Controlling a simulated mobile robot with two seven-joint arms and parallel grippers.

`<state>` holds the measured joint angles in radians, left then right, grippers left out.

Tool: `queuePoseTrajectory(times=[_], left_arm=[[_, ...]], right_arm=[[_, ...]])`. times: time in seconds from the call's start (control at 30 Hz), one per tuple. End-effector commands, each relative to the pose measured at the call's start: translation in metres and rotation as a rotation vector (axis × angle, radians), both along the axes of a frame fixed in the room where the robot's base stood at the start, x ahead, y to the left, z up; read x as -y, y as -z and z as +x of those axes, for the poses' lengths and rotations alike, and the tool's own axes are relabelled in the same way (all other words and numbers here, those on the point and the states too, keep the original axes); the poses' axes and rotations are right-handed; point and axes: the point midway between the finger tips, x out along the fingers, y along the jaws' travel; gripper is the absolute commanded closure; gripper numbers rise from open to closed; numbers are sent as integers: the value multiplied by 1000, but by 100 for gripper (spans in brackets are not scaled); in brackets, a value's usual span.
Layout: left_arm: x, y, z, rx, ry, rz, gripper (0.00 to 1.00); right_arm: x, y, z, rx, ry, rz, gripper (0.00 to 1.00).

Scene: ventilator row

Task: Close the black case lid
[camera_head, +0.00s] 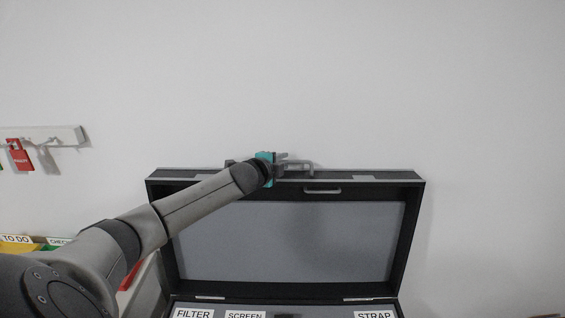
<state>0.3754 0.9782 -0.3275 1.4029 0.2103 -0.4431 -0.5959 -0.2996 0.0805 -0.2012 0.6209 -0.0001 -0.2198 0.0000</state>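The black case (160,240) is open against the wall. Its lid (415,205) stands up, tilted back, with the grey inner panel (300,240) facing me and a small handle (322,191) near the top edge. My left gripper (300,166) is at the lid's top edge, left of its middle. Its grey fingers show just above and over that edge, small and partly hidden by the wrist. I cannot tell whether they touch the lid or are open or shut. The lower case is mostly below the picture. My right gripper is not in view.
Labels FILTER (193,314), SCREEN (245,315) and STRAP (374,315) show along the bottom. A red tag (19,155) hangs from a wall rail (45,134) at left. Yellow (18,246) and green bins stand lower left. The wall above and right is bare.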

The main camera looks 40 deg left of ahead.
Motion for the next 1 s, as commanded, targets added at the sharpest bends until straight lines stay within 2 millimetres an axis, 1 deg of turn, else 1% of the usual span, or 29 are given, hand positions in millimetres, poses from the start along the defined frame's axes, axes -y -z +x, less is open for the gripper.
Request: queuePoseTrajectory(times=[0.33, 0.37, 0.6, 1.0], left_arm=[[0, 1, 2, 0, 1, 1, 73], [0, 1, 2, 0, 1, 1, 74], [0, 1, 2, 0, 1, 0, 100], [0, 1, 2, 0, 0, 0, 100]], right_arm=[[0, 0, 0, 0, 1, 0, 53], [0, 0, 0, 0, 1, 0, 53], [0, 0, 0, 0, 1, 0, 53], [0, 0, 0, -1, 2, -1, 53]])
